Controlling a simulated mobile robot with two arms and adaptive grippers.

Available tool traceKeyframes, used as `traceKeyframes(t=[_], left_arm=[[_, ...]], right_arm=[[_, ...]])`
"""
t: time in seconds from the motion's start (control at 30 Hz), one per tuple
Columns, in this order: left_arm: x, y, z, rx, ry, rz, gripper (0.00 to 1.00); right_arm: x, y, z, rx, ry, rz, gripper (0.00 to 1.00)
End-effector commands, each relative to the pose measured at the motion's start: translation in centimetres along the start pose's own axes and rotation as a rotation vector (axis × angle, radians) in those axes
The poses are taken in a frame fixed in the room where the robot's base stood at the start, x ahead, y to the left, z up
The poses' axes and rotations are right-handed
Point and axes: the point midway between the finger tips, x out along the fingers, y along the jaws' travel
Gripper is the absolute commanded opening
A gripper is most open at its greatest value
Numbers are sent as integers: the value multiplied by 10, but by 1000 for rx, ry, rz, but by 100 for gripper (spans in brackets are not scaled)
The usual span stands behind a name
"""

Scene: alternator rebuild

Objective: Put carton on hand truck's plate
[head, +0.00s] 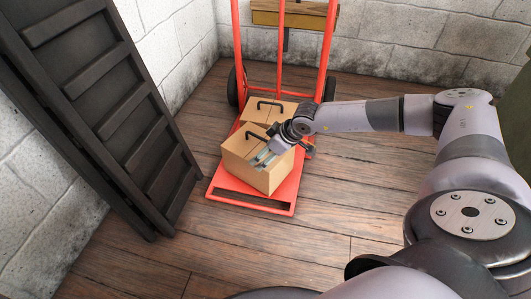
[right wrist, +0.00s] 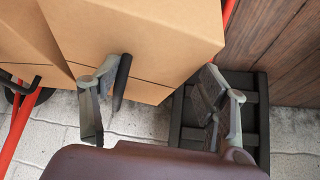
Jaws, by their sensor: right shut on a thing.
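The red hand truck (head: 327,55) stands near the back corner, its plate (head: 284,193) flat on the floor. A tan carton (head: 258,172) with a black handle is at the front of the plate and looks to rest on it. A second similar carton (head: 270,108) stands directly behind. My right gripper (head: 264,157) is shut on the front carton by its handle. In the right wrist view, the handle lies beside one finger of the gripper (right wrist: 158,98), with the held carton (right wrist: 140,40) beyond. The other carton (right wrist: 25,35) shows at the left. My left gripper is out of view.
A dark ribbed panel (head: 95,110) leans along the left wall, near the plate's left edge. Pale block walls (head: 400,45) close off the back. The wooden floor (head: 230,255) in front of the plate is clear.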

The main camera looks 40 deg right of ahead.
Motion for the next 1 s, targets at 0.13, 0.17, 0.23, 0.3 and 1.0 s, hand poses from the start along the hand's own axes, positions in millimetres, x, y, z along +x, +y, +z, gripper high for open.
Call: traceKeyframes(t=[0.13, 0.17, 0.23, 0.3, 1.0], left_arm=[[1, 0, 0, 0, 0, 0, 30], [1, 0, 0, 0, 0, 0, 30], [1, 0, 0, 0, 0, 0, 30], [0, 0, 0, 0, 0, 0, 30], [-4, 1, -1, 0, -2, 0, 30]], right_arm=[[-2, 1, -6, -3, 13, 2, 7], [-2, 1, -6, -3, 13, 2, 7], [-2, 1, -6, -2, 12, 2, 7], [-2, 1, -6, -2, 12, 2, 7], [5, 1, -1, -2, 11, 2, 75]])
